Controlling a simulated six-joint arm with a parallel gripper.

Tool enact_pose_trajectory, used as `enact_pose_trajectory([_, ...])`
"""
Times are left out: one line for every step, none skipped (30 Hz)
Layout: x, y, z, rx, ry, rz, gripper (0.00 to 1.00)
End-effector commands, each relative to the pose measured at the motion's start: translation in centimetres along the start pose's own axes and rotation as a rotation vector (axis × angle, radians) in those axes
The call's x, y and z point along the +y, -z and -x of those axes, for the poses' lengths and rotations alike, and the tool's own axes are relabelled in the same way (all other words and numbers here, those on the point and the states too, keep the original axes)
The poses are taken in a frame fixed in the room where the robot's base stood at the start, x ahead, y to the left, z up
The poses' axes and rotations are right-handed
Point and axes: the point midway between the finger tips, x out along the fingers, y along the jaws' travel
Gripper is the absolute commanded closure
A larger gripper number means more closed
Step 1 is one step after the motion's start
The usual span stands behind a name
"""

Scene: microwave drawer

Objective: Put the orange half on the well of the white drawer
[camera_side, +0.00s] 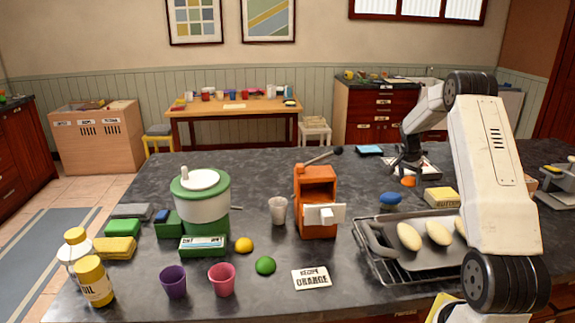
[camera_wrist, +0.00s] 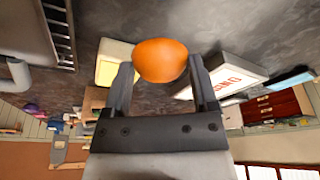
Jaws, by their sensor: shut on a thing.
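The orange half (camera_side: 409,181) is at the back right of the dark counter, under my gripper (camera_side: 408,172). In the wrist view my gripper (camera_wrist: 162,66) is shut on the orange half (camera_wrist: 160,58), with a dark finger on either side of it. I cannot tell whether the orange half touches the counter. The white drawer (camera_side: 325,215) shows as a white front on the small orange cabinet (camera_side: 316,185), mid-counter, left of my gripper. The drawer's well is hardly visible from here.
A wire rack with a grey tray (camera_side: 432,262) of pale oval pieces stands at the front right. A blue item (camera_side: 390,199) and a yellow block (camera_side: 441,197) lie near my gripper. A pale cup (camera_side: 278,210) stands left of the cabinet. An "ORANGE" card (camera_side: 311,278) lies in front.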

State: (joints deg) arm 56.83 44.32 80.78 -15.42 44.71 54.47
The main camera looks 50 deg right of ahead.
Motion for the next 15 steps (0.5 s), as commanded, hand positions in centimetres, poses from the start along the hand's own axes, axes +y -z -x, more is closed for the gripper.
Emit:
enact_pose_trajectory([0.4,-0.1,0.9,0.002,0.002,-0.001,0.92])
enact_pose_trajectory([0.7,-0.2,1.4,0.002,0.002,-0.001,0.92])
enact_pose_trajectory([1.0,-0.3,1.9,0.002,0.001,-0.001,0.92])
enact_pose_trajectory([1.3,-0.5,2.3,0.002,0.002,-0.001,0.92])
enact_pose_trajectory([1.6,-0.7,2.4,0.0,0.0,-0.001,0.92])
enact_pose_trajectory([2.1,-1.0,2.8,0.001,0.0,-0.001,0.92])
enact_pose_trajectory([2.4,-1.2,3.0,0.0,-0.001,-0.001,0.92])
enact_pose_trajectory([2.8,-1.5,3.3,0.0,0.0,-0.001,0.92])
enact_pose_trajectory([3.2,-1.8,3.6,0.001,0.0,-0.001,0.92])
enact_pose_trajectory([3.5,-1.9,3.9,0.002,0.001,-0.001,0.92])
enact_pose_trajectory([3.9,-2.2,4.1,0.001,0.0,0.0,0.92])
enact_pose_trajectory([4.3,-2.4,4.5,0.002,0.001,-0.001,0.92])
enact_pose_trajectory([4.6,-2.7,4.7,0.001,0.0,0.0,0.92])
enact_pose_trajectory([4.9,-2.9,4.9,0.001,0.0,-0.001,0.92])
enact_pose_trajectory([5.3,-3.1,5.2,0.001,0.0,-0.001,0.92])
